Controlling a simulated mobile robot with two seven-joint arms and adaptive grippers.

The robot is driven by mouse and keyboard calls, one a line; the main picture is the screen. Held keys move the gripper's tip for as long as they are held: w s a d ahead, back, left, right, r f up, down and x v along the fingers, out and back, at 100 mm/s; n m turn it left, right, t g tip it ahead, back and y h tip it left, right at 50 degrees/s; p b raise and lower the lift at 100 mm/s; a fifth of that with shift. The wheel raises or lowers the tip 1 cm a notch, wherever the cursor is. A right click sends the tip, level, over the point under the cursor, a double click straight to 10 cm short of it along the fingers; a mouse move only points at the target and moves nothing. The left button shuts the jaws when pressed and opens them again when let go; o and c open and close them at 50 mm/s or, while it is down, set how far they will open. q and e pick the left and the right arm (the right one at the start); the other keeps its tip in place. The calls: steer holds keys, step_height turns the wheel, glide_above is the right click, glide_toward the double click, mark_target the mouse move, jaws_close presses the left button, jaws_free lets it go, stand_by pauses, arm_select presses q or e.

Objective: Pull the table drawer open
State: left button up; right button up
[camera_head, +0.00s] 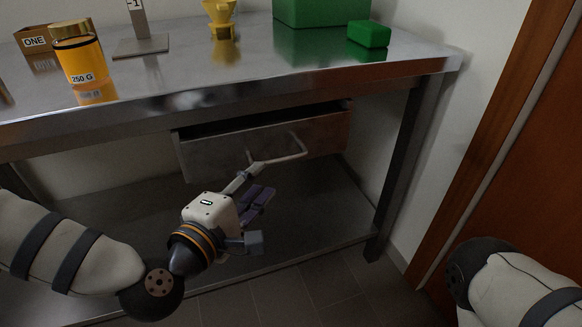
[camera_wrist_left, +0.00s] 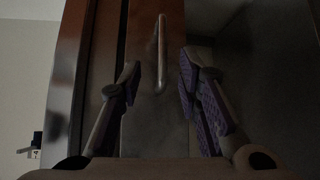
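The metal table drawer (camera_head: 262,140) hangs under the tabletop. A dark gap shows above its front, so it stands a little open. Its pale bar handle (camera_head: 290,156) sticks out from the front. My left gripper (camera_head: 260,180) is just below and in front of the handle, with its purple-padded fingers spread. In the left wrist view the handle (camera_wrist_left: 161,50) lies between and beyond the spread fingers (camera_wrist_left: 160,80), with clear space on both sides and no visible contact. My right arm shows at the lower right of the head view, but its gripper is out of view.
The steel table (camera_head: 270,78) carries a yellow canister (camera_head: 80,58), a box marked ONE (camera_head: 36,42), a yellow funnel-like piece (camera_head: 220,18) and green boxes (camera_head: 369,34). A table leg (camera_head: 400,165) stands right of the drawer. A lower shelf (camera_head: 310,215) lies below.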

mark_target(280, 162)
arm_select(q)
steer(key=b+x, duration=0.1)
steer(key=x, duration=0.9)
steer(key=shift+f, duration=0.15)
steer(key=shift+s, duration=0.1)
jaws_close()
